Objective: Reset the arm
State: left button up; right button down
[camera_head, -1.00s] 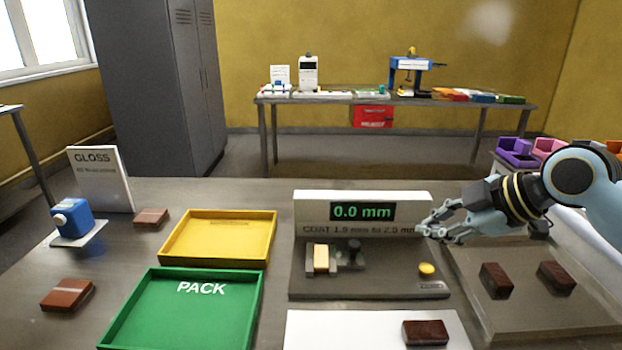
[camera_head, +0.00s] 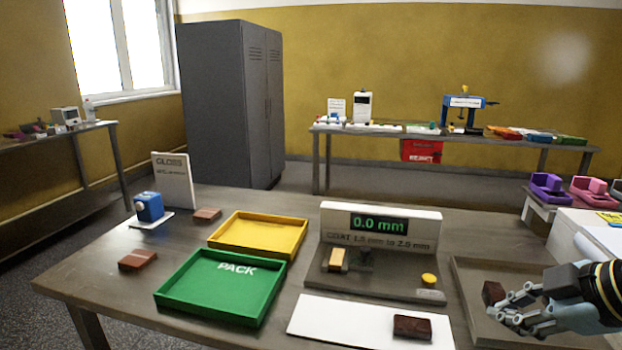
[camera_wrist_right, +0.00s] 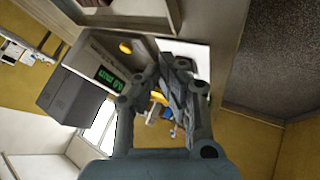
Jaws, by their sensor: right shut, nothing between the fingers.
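My right gripper (camera_head: 519,311) is at the lower right of the head view, above or in front of the grey tray (camera_head: 462,284) on the table's right side. It is shut and empty; its fingers also show closed together in the right wrist view (camera_wrist_right: 168,75). A dark brown block (camera_head: 492,292) in that tray shows just behind its fingers; I cannot tell whether they touch. My left gripper is not in view.
A coating gauge reading 0.0 mm (camera_head: 380,226), a white sheet with a dark block (camera_head: 412,327), a green PACK tray (camera_head: 166,292) and a yellow tray (camera_head: 217,240) stand on the table. A blue device (camera_head: 149,207) and two brown blocks (camera_head: 138,260) lie left.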

jog(key=shift+m+g+h, duration=0.3)
jog(key=shift+m+g, duration=0.1)
jog(key=shift+m, duration=0.4)
jog(key=s+f, duration=0.1)
jog(key=s+a+f, duration=0.1)
jog(key=s, duration=0.1)
jog(key=shift+s, duration=0.15)
jog(key=s+f+m+g+h, duration=0.3)
jog(key=s+m, duration=0.8)
jog(key=s, duration=0.9)
notch_tip(320, 180, down, 30)
jog(key=s+d+g+h+b, duration=0.1)
jog(key=s+d+b, duration=0.1)
jog(key=d+b, duration=0.15)
pick_arm(q)
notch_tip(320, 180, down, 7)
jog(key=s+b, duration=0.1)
jog(key=b, duration=0.2)
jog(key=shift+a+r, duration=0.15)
pick_arm(e)
jog(key=s+f+g, duration=0.1)
jog(key=s+f, duration=1.6)
jog(key=shift+s+f+g, duration=0.3)
jog(key=shift+s+f, duration=0.1)
